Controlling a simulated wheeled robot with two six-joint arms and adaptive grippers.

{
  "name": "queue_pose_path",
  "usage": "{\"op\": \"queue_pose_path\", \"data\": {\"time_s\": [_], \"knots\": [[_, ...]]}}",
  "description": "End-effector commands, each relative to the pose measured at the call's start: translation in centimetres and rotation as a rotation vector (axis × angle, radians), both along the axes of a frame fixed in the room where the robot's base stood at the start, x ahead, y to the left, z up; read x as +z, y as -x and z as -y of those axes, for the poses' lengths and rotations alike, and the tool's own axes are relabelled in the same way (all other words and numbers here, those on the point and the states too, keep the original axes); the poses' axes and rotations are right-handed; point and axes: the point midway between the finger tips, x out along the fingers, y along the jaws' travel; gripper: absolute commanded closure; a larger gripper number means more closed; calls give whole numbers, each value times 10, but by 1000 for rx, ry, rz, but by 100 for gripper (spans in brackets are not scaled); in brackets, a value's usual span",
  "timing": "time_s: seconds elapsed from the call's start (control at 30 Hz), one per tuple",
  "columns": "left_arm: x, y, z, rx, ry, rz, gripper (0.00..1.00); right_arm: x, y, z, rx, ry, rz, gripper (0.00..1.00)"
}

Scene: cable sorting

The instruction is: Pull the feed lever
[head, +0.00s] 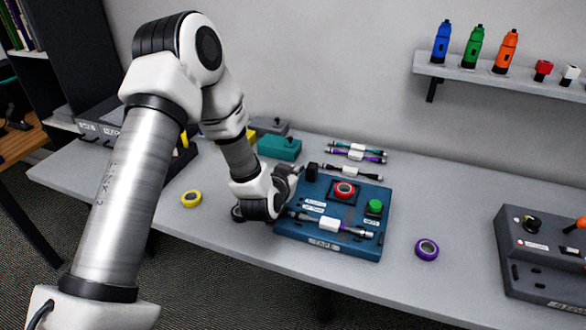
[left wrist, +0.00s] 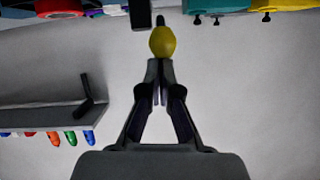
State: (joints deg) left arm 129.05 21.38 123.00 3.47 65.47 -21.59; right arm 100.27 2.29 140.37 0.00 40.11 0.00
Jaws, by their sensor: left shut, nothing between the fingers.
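The blue tape station (head: 290,229), labelled TAPE, sits on the table with a red button, a green button (head: 374,207) and a black block (head: 312,172) at its back left. My left gripper (head: 293,176) is at the station's left edge beside this block. In the left wrist view my gripper (left wrist: 161,75) is shut and empty. A yellow knob (left wrist: 162,42) on a dark stem, apparently the feed lever, shows just past the fingertips; I cannot tell whether they touch. The head view does not show the knob, hidden by my gripper. My right gripper is out of view.
A cable (head: 328,223) with a white label lies across the station's front. Yellow tape (head: 191,198) and purple tape (head: 427,249) lie on the table. A teal box (head: 280,148) stands behind my gripper. A dark grey machine (head: 540,257) is at right. The wall shelf (head: 480,75) holds bottles.

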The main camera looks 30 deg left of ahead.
Motion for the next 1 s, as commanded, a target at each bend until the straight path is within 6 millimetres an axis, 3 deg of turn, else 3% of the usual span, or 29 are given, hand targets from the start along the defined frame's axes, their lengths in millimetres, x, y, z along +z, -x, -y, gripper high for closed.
{"op": "queue_pose_path", "data": {"time_s": [0.5, 1.0], "knots": [[-50, 9, 2, -1, 1, -3, 100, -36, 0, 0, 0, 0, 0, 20], [-61, 10, 2, -1, 1, -2, 100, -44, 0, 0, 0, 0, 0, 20]]}}
